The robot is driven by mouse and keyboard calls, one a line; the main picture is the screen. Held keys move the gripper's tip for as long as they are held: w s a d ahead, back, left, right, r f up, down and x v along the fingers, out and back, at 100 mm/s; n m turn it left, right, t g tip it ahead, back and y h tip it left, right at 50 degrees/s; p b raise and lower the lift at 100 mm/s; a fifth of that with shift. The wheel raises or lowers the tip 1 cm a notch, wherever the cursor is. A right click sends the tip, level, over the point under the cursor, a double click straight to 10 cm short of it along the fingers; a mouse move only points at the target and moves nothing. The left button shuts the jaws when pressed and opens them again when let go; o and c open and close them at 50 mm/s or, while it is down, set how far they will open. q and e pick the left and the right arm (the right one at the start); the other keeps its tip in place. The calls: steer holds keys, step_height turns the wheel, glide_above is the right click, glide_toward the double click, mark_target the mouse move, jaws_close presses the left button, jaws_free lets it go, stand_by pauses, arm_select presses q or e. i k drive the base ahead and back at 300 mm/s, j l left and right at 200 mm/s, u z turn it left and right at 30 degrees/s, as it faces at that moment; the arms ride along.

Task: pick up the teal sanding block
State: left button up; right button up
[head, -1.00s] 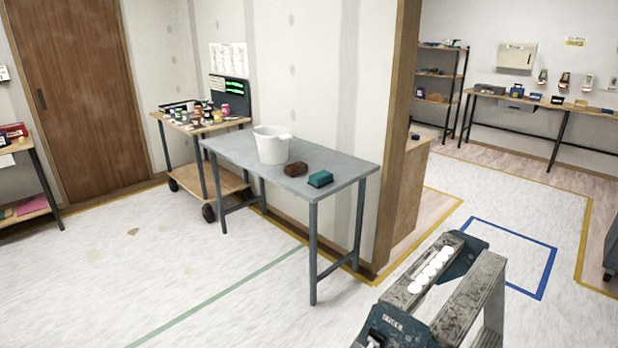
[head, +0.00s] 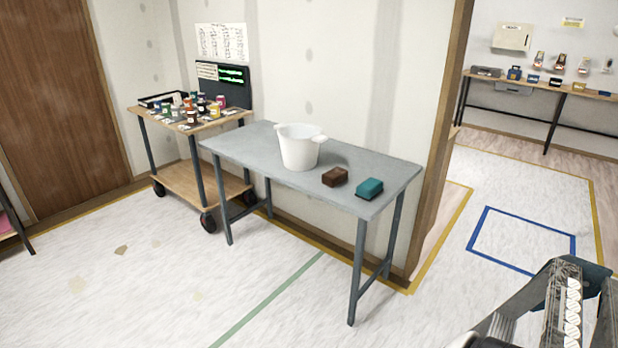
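The teal sanding block (head: 369,187) lies on the grey metal table (head: 240,150), near its right front corner. A brown block (head: 335,177) lies just left of it, apart from it. A white bucket (head: 299,148) stands on the same table, further left. Neither of my grippers shows in the head view.
A wheeled wooden cart (head: 190,185) with several small jars stands left of the table. A stepladder (head: 570,300) stands at the lower right. A wooden wall end (head: 440,150) rises behind the table's right end. The floor in front of the table is clear.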

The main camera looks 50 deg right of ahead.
mark_target(368, 191)
steer(key=i+z, duration=0.25)
steer(key=i, duration=0.15)
steer(key=i+j+z, duration=0.2)
steer(key=i, duration=0.25)
steer(key=i+z, duration=0.25)
steer(key=i, duration=0.15)
steer(key=i+l+z, duration=0.15)
steer(key=i+z, duration=0.15)
steer(key=z, duration=0.15)
steer(key=i+l+z, duration=0.1)
steer(key=i+z, duration=0.2)
steer(key=z, duration=0.2)
steer(key=i+z, duration=0.3)
steer(key=z, duration=0.15)
steer(key=k+j, duration=0.05)
